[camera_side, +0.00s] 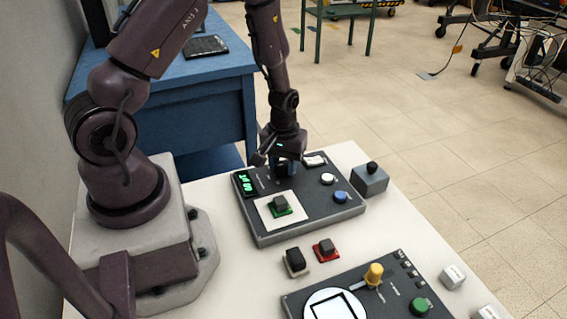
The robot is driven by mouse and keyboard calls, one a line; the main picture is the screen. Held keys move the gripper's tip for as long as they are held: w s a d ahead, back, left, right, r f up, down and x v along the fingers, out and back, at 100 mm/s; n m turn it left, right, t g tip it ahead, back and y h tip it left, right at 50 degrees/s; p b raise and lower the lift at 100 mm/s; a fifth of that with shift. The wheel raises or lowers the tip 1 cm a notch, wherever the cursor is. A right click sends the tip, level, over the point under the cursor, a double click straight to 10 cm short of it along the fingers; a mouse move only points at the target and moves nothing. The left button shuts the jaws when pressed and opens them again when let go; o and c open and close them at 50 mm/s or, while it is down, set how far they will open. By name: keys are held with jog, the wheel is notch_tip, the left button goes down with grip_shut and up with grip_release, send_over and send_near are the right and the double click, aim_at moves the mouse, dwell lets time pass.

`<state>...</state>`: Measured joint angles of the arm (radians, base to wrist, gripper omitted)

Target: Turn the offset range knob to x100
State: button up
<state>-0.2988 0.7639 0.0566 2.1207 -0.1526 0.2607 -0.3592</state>
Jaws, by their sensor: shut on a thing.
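A dark control panel (310,215) lies on the white table. It has a green lit display (245,183) at its left, a white knob (328,179) and a blue knob (341,197) at its right. My gripper (287,168) points down at the panel's far edge, between the display and a white switch (315,160). It is shut on a knob there, mostly hidden by the fingers. I cannot read the knob's setting or the x100 mark.
A dark block on green (280,204) sits on a white square on the panel. A grey box with a black knob (370,180) stands to the right. Black and red-based blocks (326,250) lie in front. A second panel (385,290) has yellow and green knobs.

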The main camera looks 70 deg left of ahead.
aim_at(283, 164)
jog(key=m, duration=0.6)
jog(key=shift+m, duration=0.4)
dwell(0.4)
jog(key=o, duration=0.9)
jog(key=shift+r, duration=0.1)
notch_tip(283, 164, up, 13)
jog(key=shift+f, duration=0.1)
